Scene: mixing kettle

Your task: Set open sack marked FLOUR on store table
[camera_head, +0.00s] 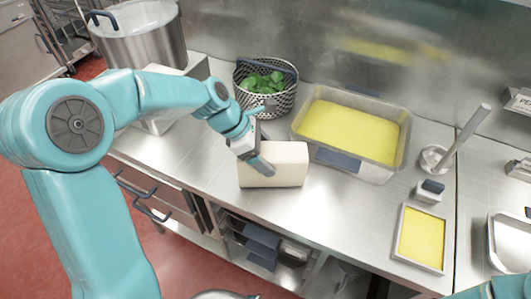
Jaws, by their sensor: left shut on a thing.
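My left gripper (258,157) is shut on a cream-coloured block-shaped sack (281,165) at the front middle of the steel table (200,163).
A basket of green leaves (262,82) stands behind the sack. A large steel pan of yellow stuff (350,132) is to its right. A yellow tray (420,238) and a steel stand with a rod (436,158) lie further right. A big pot (140,35) is back left.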

